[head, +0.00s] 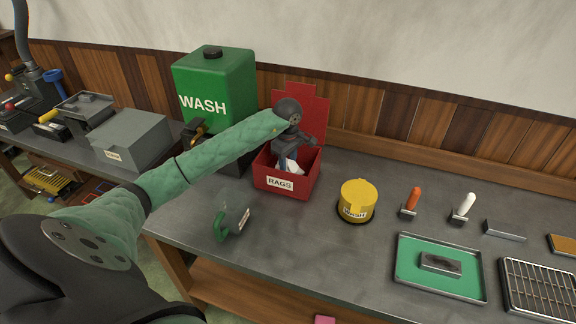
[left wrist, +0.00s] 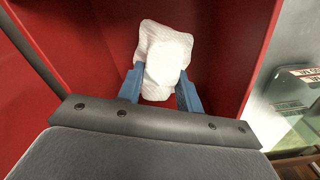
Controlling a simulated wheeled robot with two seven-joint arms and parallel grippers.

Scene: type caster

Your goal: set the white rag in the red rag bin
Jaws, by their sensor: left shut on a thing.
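The red rag bin (head: 285,187), labelled RAGS, stands on the bench with its lid (head: 311,112) raised at the back. My left gripper (head: 287,163) reaches down into the bin's open top. In the left wrist view the left gripper (left wrist: 160,90) is shut on the white rag (left wrist: 164,50), with a blue finger on either side of it. Red bin walls (left wrist: 230,50) surround the rag there. In the head view a bit of white rag (head: 292,167) shows inside the bin, partly hidden by the gripper. My right gripper is not in view.
A green WASH container (head: 222,85) stands behind left of the bin. Farther right are a green tray (head: 412,282) and a wire rack (head: 540,290).

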